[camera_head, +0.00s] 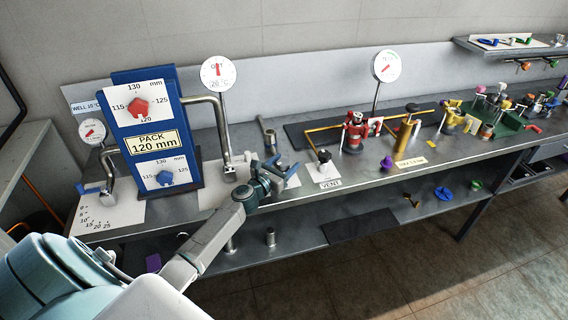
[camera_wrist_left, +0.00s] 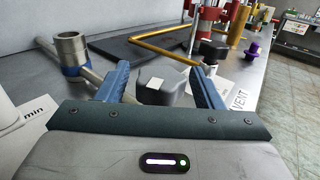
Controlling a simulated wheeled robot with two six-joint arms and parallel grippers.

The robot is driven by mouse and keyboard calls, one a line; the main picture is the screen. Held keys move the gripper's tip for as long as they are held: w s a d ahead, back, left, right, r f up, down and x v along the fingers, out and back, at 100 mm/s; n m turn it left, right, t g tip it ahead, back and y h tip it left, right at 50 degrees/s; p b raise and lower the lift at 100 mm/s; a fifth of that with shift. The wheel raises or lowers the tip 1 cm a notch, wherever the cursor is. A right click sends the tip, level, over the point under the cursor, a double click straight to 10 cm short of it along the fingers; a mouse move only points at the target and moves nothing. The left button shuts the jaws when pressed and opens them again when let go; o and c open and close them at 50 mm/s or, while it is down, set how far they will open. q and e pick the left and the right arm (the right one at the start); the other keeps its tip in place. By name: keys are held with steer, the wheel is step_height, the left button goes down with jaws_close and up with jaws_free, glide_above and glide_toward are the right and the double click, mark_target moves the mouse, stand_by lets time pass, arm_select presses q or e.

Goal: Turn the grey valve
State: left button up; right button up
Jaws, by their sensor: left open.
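The grey valve knob (camera_wrist_left: 165,90), with a pale square mark on its top, lies between the two blue fingers of my left gripper (camera_wrist_left: 160,74) in the left wrist view. A visible gap separates it from the right finger; contact with the left finger cannot be told. In the head view my left gripper (camera_head: 283,167) is open at the bench's front edge, left of the VENT label, and largely hides the knob. My right gripper is in neither view.
The vent's black knob (camera_head: 324,156) stands close to the right of my left gripper. A blue PACK panel (camera_head: 150,130) stands further left. Red and yellow fittings (camera_head: 355,132) line the bench rightward.

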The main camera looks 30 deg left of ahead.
arm_select(q)
steer(key=c, duration=1)
